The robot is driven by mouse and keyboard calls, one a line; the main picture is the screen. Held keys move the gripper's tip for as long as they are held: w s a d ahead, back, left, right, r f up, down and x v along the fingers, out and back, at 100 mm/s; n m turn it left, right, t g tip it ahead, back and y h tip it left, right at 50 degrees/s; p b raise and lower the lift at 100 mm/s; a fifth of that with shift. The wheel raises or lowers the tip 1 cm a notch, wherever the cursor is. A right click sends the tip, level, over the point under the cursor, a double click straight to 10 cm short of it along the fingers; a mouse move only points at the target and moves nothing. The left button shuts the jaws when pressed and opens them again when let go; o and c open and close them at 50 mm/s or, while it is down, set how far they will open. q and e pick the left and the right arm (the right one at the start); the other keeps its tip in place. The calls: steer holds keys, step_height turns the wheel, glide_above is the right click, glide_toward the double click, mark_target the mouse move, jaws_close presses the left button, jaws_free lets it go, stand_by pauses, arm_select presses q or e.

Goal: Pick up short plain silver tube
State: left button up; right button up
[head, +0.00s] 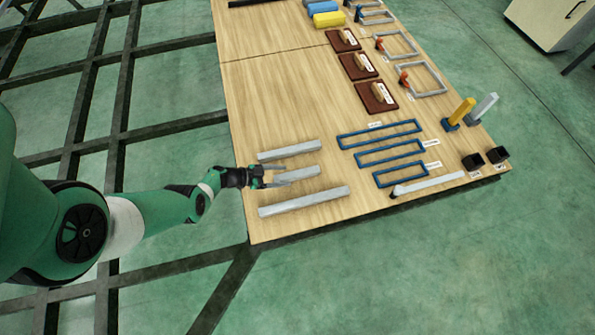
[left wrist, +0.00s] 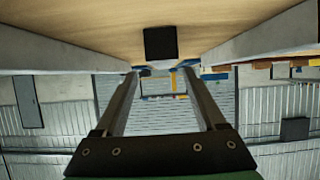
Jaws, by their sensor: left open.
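Three plain silver tubes lie side by side near the left edge of the wooden table: an upper one (head: 288,150), a middle one (head: 303,174) and the longest, lower one (head: 303,201). The middle one shows shortest, but its left end is partly hidden by my left gripper (head: 283,175). That gripper is open, at the middle tube's left end, with fingers pointing along it. In the left wrist view, a dark square tube end (left wrist: 160,44) appears centred beyond the open fingers (left wrist: 160,72). Contact cannot be told. My right gripper is not in view.
Neighbouring tubes flank the fingers closely on both sides. Blue frames (head: 390,156) and a light bar with a dark end (head: 428,184) lie to the right. Brown boards (head: 358,66) and grey frames (head: 422,80) are farther back. The table's left middle (head: 275,95) is clear.

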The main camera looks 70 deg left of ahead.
mark_target(295, 173)
arm_select(q)
steer(key=shift+w+a+f, duration=0.1)
steer(key=shift+w+f, duration=0.05)
steer(key=b+x, duration=0.3)
steer(key=x, duration=0.1)
steer(key=shift+w+a, duration=0.1)
steer(key=shift+w, duration=0.45)
steer(key=shift+s, duration=0.1)
steer(key=shift+c, duration=0.6)
jaws_close()
